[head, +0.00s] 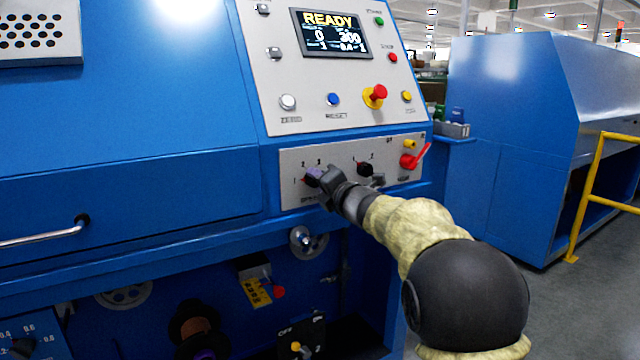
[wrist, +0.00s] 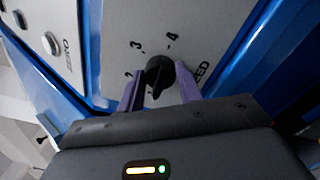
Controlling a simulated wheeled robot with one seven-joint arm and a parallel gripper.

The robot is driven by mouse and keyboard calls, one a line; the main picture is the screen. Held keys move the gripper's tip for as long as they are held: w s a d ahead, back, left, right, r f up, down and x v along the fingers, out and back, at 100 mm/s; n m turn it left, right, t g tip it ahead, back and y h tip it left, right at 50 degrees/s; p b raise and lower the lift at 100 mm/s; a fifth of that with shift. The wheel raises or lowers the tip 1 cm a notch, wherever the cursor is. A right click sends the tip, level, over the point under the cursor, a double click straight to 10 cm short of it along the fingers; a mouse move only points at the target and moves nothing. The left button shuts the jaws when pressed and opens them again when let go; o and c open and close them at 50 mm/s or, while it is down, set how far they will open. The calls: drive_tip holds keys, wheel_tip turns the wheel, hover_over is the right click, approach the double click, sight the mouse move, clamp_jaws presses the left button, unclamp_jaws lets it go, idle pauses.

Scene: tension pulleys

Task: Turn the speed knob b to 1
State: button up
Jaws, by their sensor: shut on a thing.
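The black speed knob (wrist: 160,72) is on a light grey panel (head: 345,155). In the wrist view it sits between the two purple fingers of my gripper (wrist: 158,90), which is shut on it. The printed 2, 3 and 4 show around the knob, with part of the word SPEED beside it. The knob's letter is hidden, and I cannot tell for sure which number it points to. In the head view my gripper (head: 314,176) is at the left end of the panel and covers most of the knob; a 1 shows to its left.
A second black knob (head: 365,170) is close to the right of my gripper. A red lever switch (head: 414,160) is at the panel's right end. Above are a screen (head: 331,33) reading READY and a red push button (head: 377,94). A handwheel (head: 307,241) sticks out below.

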drive_tip(key=o, duration=1)
drive_tip(key=p+v, duration=0.1)
drive_tip(key=v, duration=1.6)
drive_tip(key=shift+d, duration=0.2)
drive_tip(key=shift+s, duration=0.15)
